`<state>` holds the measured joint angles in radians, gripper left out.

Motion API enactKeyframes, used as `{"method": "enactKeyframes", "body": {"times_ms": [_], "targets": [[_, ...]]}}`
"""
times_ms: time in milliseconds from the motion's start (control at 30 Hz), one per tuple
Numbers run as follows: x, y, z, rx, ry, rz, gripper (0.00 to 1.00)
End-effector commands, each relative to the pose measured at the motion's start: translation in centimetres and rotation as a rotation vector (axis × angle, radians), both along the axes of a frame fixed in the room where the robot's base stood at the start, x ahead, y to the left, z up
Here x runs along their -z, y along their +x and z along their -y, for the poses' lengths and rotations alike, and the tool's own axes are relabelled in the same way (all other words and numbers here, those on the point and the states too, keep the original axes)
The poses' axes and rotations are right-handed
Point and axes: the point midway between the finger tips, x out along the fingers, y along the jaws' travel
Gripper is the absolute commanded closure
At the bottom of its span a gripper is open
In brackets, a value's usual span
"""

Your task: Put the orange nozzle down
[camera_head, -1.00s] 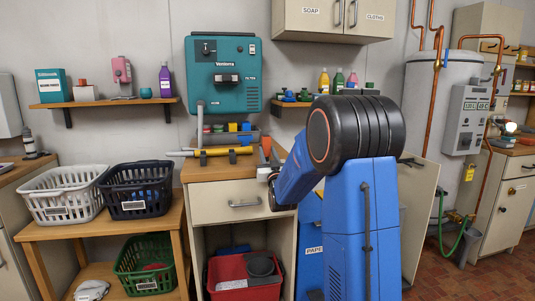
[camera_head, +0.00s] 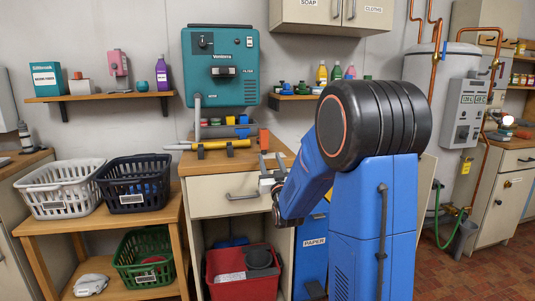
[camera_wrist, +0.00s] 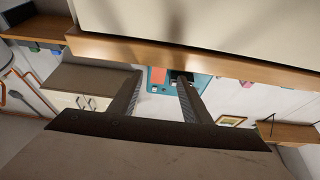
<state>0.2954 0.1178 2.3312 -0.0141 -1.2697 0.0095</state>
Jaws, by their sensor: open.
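The orange nozzle (camera_head: 264,140) is on the wooden counter top (camera_head: 255,162), at the right end of a yellow tube (camera_head: 228,146). Whether it touches the tube, I cannot tell. My gripper (camera_head: 271,160) is open and empty at the counter's front right, in front of the nozzle and apart from it. In the wrist view, my two fingers (camera_wrist: 160,90) are spread wide. An orange-red patch (camera_wrist: 157,75), likely the nozzle, shows beyond them against the teal unit.
The yellow tube rests on dark supports. A tray of small coloured items (camera_head: 228,130) stands behind it, below the teal wall unit (camera_head: 220,68). A drawer (camera_head: 228,195) is under the counter. White (camera_head: 60,188) and black (camera_head: 135,182) baskets stand on the left bench.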

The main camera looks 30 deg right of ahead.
Motion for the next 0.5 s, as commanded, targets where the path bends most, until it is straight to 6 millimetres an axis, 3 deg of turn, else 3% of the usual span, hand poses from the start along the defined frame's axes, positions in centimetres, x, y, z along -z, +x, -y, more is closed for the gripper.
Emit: {"method": "enactKeyframes", "body": {"times_ms": [200, 500], "targets": [[0.8, -1.9, -0.6, 0.000, 0.000, 0.000, 0.56], [0.9, -2.3, -0.9, -0.003, 0.003, -0.013, 0.56]]}}
